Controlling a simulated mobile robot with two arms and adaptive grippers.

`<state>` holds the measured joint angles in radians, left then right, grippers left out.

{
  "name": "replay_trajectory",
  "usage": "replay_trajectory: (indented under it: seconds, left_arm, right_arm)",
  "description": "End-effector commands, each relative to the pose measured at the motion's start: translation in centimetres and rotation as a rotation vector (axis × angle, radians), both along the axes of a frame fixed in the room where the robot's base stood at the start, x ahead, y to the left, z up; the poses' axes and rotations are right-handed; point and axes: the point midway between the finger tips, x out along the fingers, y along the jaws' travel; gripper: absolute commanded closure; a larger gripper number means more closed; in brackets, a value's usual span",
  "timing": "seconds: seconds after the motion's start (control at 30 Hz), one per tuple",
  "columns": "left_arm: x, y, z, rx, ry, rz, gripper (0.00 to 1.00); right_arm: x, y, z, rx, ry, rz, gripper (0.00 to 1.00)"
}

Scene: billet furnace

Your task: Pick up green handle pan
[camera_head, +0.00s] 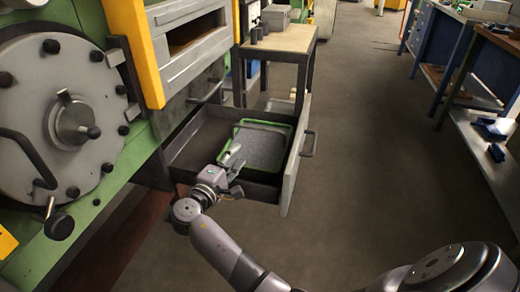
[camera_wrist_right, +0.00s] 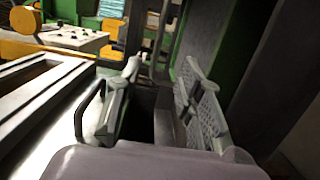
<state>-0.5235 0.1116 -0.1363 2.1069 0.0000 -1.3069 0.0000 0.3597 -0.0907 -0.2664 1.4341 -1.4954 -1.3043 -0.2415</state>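The pan (camera_head: 257,147) has a green rim and handle edge and a grey speckled inside. It lies in the open drawer (camera_head: 205,133) in the head view. My right gripper (camera_head: 237,173) is over the near left part of the drawer, beside the pan's near left side. Its two fingers are spread apart with nothing between them. I cannot tell from the frames whether a finger touches the pan. My left gripper is not in view.
The drawer's front panel (camera_head: 297,156) with its handle stands to the right of the pan. A green furnace body with a round grey door (camera_head: 60,120) is at left. A small table (camera_head: 285,40) stands behind the drawer. A workbench (camera_head: 480,135) is at right. The floor between is clear.

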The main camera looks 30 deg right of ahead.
Motion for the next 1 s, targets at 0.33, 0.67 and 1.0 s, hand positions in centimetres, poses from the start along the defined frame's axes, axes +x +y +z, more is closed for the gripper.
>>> replay_trajectory:
  seconds: [0.33,0.67,1.0]
  left_arm:
    - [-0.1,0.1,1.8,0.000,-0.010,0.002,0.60]
    - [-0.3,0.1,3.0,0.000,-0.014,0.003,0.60]
    - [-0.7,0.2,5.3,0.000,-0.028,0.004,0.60]
  right_arm:
    - [4.0,-6.5,0.0,-0.002,0.000,-0.003,0.66]
    - [5.8,-9.4,-0.1,0.001,0.001,-0.001,0.66]
    - [8.0,-13.3,-0.2,-0.001,0.000,-0.002,0.66]
